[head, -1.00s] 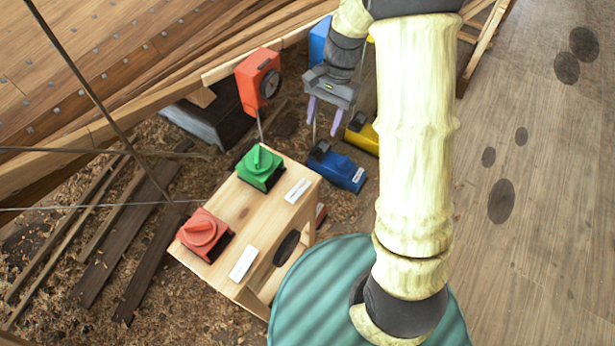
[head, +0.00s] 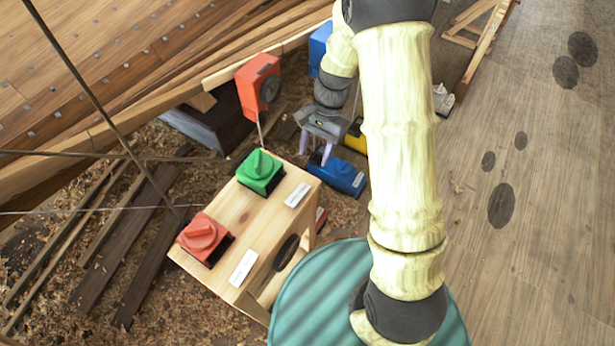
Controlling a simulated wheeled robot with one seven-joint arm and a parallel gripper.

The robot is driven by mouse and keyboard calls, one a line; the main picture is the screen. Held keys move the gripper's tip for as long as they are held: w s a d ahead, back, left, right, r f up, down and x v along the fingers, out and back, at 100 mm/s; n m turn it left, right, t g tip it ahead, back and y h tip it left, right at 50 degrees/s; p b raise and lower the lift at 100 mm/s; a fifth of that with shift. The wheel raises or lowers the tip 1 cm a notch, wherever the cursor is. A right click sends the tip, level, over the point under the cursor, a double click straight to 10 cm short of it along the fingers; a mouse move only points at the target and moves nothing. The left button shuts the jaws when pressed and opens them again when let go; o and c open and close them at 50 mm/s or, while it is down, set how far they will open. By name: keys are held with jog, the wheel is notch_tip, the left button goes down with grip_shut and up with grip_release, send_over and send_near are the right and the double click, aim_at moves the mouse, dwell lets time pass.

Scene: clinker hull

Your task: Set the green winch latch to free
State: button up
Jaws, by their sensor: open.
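The green winch latch (head: 260,172) sits on the far end of a wooden stand (head: 238,208), with a raised knob on a green block. A white label (head: 298,194) lies beside it; its writing is too small to read. A similar red latch (head: 203,236) sits at the stand's near end with its own label (head: 243,268). My gripper (head: 315,153) is open and empty. It points down, to the right of and beyond the green latch, apart from it. Its fingertips show in front of a blue device (head: 338,174).
An orange-red box with a dial (head: 258,86) stands behind the green latch. A yellow device (head: 355,136) is partly hidden by my arm. Planks of the hull (head: 120,70) rise at upper left, and a thin dark pole (head: 92,92) crosses the left side. Wooden floor at right is largely clear.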

aim_at(305, 186)
jog(key=x, duration=0.9)
jog(key=shift+f, duration=0.25)
jog(key=shift+c, duration=0.2)
jog(key=shift+r, duration=0.1)
jog(key=c, duration=1)
